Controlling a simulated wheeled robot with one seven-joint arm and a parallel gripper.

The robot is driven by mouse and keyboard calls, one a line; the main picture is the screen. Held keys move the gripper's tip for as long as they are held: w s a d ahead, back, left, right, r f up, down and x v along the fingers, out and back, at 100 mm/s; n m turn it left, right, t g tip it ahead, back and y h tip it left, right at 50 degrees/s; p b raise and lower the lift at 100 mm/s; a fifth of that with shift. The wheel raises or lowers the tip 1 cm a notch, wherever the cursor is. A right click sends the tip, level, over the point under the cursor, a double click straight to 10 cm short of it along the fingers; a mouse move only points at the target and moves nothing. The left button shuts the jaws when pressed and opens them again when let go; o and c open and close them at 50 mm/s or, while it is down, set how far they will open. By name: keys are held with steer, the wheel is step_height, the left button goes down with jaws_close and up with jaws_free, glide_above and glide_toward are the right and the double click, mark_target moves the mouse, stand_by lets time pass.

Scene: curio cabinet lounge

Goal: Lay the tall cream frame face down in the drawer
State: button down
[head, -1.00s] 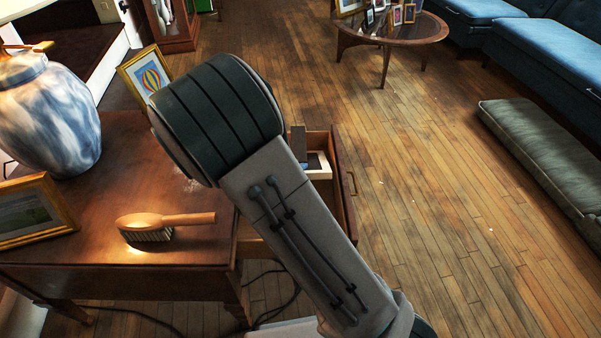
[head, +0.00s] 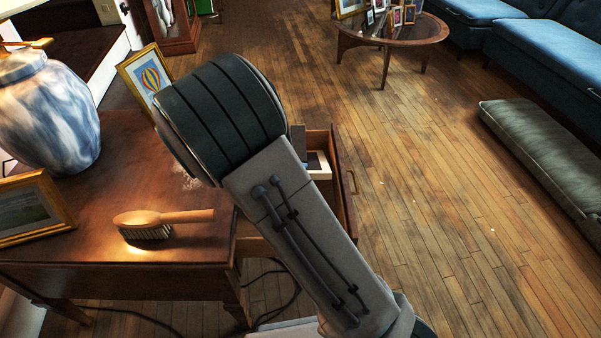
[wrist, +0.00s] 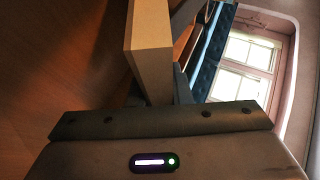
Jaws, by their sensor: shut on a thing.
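A pale tan, thick-edged piece, which looks like the tall cream frame (wrist: 151,45), stands up from between the fingers of my gripper (wrist: 158,92) in the wrist view. My gripper is shut on it. The open drawer (head: 343,180) juts from the right side of the wooden cabinet. A cream-edged piece (head: 320,174) with a dark blue part shows inside it beside my arm. I cannot tell whether this is the held frame or another. The frame's face is not clear.
A brush (head: 165,220), a blue-white vase (head: 45,115), a gold landscape frame (head: 35,208) and a balloon picture (head: 147,77) stand or lie on the cabinet top (head: 100,250). Open wooden floor (head: 430,230) lies right of the drawer. A round table (head: 390,38) stands behind.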

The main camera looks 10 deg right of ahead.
steer(key=c, duration=1.3)
jaws_free()
steer(key=shift+s+f, duration=0.25)
steer(key=shift+f, duration=0.4)
steer(key=shift+o, duration=0.2)
steer(key=w+r+p+v, duration=0.1)
steer(key=p+v, duration=0.4)
steer(key=v, duration=0.7)
step_height(320, 180, up, 27)
steer(key=a+n+g+y+p, duration=0.3)
steer(key=n+y+p, duration=0.9)
steer(key=p, duration=0.6)
steer(key=s+d+r+n+g+h+p, duration=0.3)
steer(key=s+d+r+n+g+p, duration=0.1)
steer(key=s+d+r+n+p, duration=0.7)
steer(key=s+d+r+p, duration=0.1)
steer(key=s+d+r, duration=0.2)
steer(key=r, duration=0.3)
steer(key=shift+r+h, duration=0.15)
steer(key=shift+h, duration=0.15)
steer(key=shift+d, duration=0.15)
